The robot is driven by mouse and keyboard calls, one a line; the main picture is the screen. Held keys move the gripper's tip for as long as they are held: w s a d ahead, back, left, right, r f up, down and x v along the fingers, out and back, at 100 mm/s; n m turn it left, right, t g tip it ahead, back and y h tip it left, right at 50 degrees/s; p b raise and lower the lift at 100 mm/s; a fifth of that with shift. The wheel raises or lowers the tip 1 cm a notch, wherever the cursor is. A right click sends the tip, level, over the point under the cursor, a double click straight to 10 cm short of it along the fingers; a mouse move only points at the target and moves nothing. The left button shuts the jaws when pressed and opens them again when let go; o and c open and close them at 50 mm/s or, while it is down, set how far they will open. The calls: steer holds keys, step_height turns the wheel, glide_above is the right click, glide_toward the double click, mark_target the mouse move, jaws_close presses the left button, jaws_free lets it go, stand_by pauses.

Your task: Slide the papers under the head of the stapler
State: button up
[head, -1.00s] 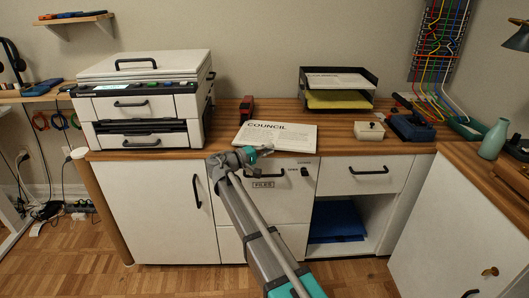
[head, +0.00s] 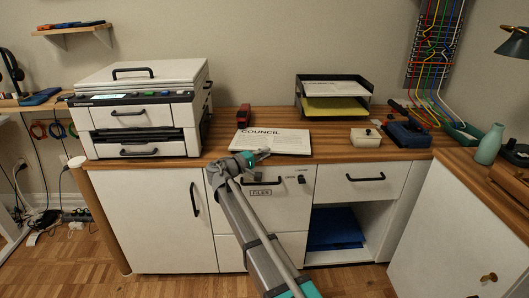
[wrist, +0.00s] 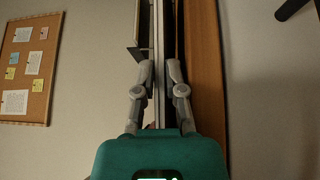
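The papers (head: 272,141), a white stack with "COUNCIL" printed on top, lie flat near the front edge of the desk. A small red and black object (head: 244,116), seen end-on and probably the stapler, stands behind their left part.
A printer (head: 143,110) stands at the left of the desk. A black letter tray (head: 334,98) is at the back. A cream box (head: 366,137) and a dark blue device (head: 406,133) stand to the right. Desk surface (head: 335,143) is bare right of the papers.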

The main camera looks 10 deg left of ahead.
steer(key=shift+s+f, duration=0.1)
steer(key=shift+f, duration=0.35)
steer(key=s, duration=0.3)
steer(key=shift+s+d+f, duration=0.1)
steer(key=shift+s+d, duration=0.25)
steer(key=s+d+r+y+p, duration=0.1)
steer(key=s+d+r+p, duration=0.2)
steer(key=s+r+p, duration=0.2)
steer(key=s+d+r+n+t+y+p, duration=0.1)
steer(key=s+d+r+p, duration=0.3)
steer(key=r+p, duration=0.3)
steer(key=shift+s+r+n+p, duration=0.15)
steer(key=shift+s+n+p, duration=0.25)
steer(key=shift+p, duration=0.35)
stand_by(0.5)
